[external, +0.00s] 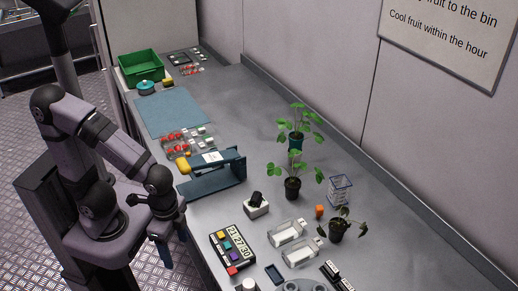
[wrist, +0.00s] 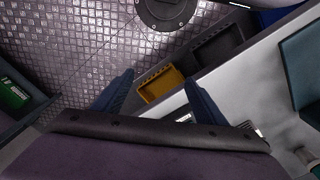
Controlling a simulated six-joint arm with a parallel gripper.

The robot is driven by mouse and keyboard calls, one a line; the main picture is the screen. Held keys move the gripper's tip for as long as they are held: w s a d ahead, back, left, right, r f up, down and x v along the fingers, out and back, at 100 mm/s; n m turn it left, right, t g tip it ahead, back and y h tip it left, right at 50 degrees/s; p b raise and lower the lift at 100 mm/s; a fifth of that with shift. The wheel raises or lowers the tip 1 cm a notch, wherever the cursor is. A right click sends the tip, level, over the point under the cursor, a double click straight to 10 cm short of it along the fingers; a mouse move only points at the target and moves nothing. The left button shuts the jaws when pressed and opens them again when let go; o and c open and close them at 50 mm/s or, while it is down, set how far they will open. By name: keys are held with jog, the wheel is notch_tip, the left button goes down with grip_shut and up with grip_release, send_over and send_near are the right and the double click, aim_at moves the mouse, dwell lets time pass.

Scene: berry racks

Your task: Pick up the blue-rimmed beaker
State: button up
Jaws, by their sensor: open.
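The blue-rimmed beaker (external: 340,190) looks like a clear vessel with blue edging. It stands upright on the right part of the grey bench, behind the wilted potted plant, in the external view. My gripper (external: 172,256) hangs off the bench's front edge, well to the left of the beaker and far from it. In the wrist view my gripper (wrist: 160,92) has its two dark blue fingers spread apart with nothing between them. The wrist view faces the floor and bench side, and the beaker is not seen there.
Potted plants (external: 292,188) stand left of the beaker, and a drooping one (external: 337,231) is in front. A yellow bin (wrist: 160,84) shows below the bench.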

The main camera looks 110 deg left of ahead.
jog(key=w+a+r+n+t+b, duration=0.1)
jog(key=w+a+r+t+b, duration=0.2)
jog(key=w, duration=0.8)
jog(key=n+t+y+b, duration=0.3)
jog(key=n+t+y, duration=0.3)
jog(key=t+y, duration=0.15)
send_over(332, 188)
jog(key=s+d, duration=0.2)
jog(key=s, duration=0.2)
jog(key=shift+t, duration=0.45)
jog(key=f, duration=0.4)
jog(key=shift+w+f, duration=0.2)
jog(key=shift+w, duration=0.05)
jog(key=shift+f, duration=0.25)
jog(key=shift+p+x, duration=0.6)
jog(key=shift+x, duration=0.4)
jog(key=shift+r+p+x, duration=0.2)
jog(key=shift+p+x, duration=0.75)
jog(key=shift+x, duration=0.9)
jog(key=shift+w+a+f, duration=0.1)
jog(key=shift+w+f, duration=0.05)
jog(key=shift+w, duration=0.25)
jog(key=shift+w+a+f, duration=0.15)
jog(key=shift+w, duration=0.25)
